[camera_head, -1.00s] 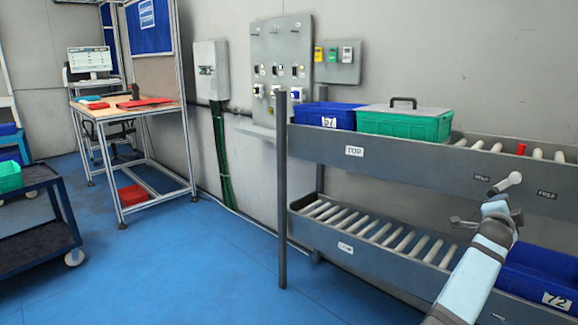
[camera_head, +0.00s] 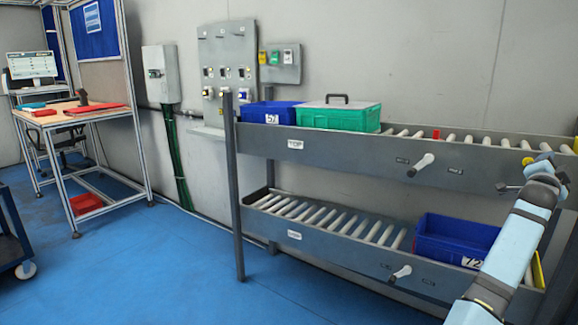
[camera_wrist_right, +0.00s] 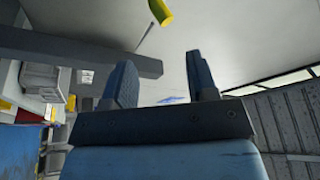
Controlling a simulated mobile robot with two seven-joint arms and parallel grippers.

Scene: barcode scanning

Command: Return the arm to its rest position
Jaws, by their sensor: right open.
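My right arm comes in from the lower right of the head view, in front of the roller rack. Its right gripper (camera_head: 540,172) is at the upper end of the light blue link, seen small and partly hidden by the wrist. In the right wrist view the two blue-grey fingers (camera_wrist_right: 162,84) stand apart with nothing between them, so the gripper is open and empty. My left gripper is not in view.
A two-level roller rack (camera_head: 345,155) stands along the wall. It holds a blue bin (camera_head: 268,114) and green case (camera_head: 340,117) above, and a blue bin (camera_head: 455,238) below. Levers (camera_head: 421,165) jut from its front. A workbench (camera_head: 75,117) stands left; blue floor between is clear.

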